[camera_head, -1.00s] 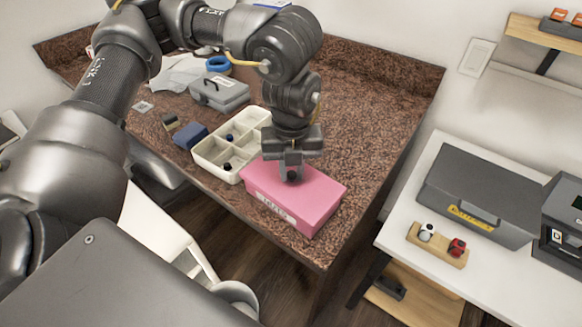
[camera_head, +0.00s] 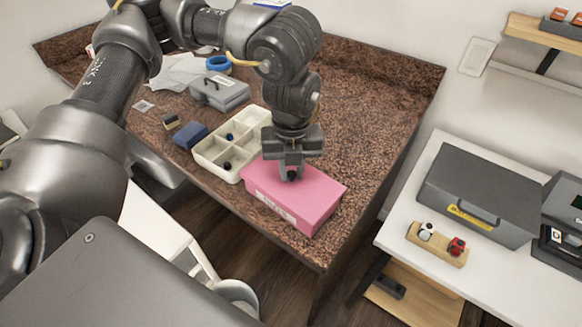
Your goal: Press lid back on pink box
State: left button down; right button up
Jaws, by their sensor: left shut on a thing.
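The pink box (camera_head: 287,212) stands near the front edge of the brown speckled counter, with a white label on its front side. Its pink lid (camera_head: 318,190) lies on top and looks level; I cannot make out a gap between lid and box. My left gripper (camera_head: 290,174) points straight down over the left-centre part of the lid. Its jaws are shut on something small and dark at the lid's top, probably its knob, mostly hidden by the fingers. My right gripper is not in view.
A cream divided tray (camera_head: 207,158) with small dark parts stands directly left of the pink box. A blue block (camera_head: 190,136), a grey toolbox (camera_head: 220,92) and a blue tape roll (camera_head: 218,64) lie farther back. The counter right of the box is clear. A white table (camera_head: 400,225) holds a dark grey case (camera_head: 481,196).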

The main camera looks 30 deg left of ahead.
pick_arm(q)
jog(key=shift+f+b, duration=0.5)
jog(key=shift+f, duration=0.35)
jog(key=c, duration=0.7)
grip_release()
jog(key=shift+r, duration=0.1)
